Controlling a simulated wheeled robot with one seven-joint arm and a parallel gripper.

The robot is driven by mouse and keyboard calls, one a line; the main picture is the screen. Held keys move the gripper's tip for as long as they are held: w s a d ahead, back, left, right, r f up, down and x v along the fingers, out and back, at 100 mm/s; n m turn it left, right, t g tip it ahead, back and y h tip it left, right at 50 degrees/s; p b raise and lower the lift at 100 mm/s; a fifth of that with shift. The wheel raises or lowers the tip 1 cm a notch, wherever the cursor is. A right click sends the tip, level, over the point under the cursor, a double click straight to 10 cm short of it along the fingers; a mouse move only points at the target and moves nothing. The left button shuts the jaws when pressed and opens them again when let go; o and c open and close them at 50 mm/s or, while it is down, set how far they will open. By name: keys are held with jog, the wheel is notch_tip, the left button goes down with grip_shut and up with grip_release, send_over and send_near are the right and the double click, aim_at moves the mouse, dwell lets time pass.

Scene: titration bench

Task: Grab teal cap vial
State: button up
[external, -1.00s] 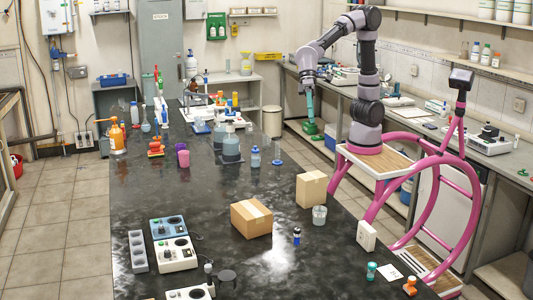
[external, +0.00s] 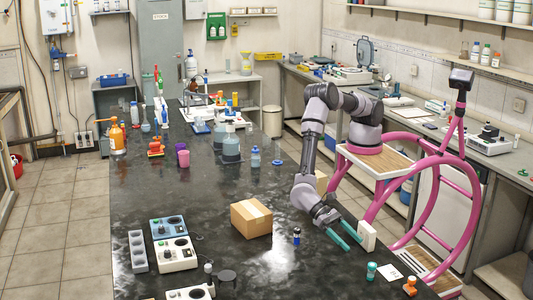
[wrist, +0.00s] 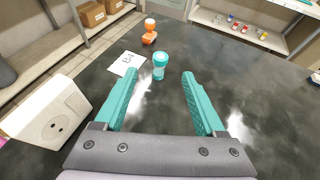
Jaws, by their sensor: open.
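The teal cap vial (external: 371,271) stands upright on the black bench near its right front edge. In the wrist view the vial (wrist: 159,66) is ahead of my gripper, roughly centred between the fingers and beyond their tips. My gripper (external: 352,240) has its two teal fingers spread and is low over the bench's right side, behind the vial. In the wrist view my gripper (wrist: 158,80) is empty and apart from the vial.
A white socket box (wrist: 48,117) stands left of the fingers. A cardboard box (external: 251,218) and a dark blue-topped vial (external: 296,236) stand left of my gripper.

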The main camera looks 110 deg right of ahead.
aim_at(371, 263)
jog(key=shift+s+a+f, duration=0.2)
jog(key=shift+a+f, duration=0.15)
jog(key=x, duration=0.4)
jog(key=shift+s+a+f, duration=0.15)
jog(key=shift+a, duration=0.1)
jog(key=x, duration=0.5)
jog(key=shift+a+f, duration=0.2)
jog(key=shift+a, duration=0.15)
grip_shut()
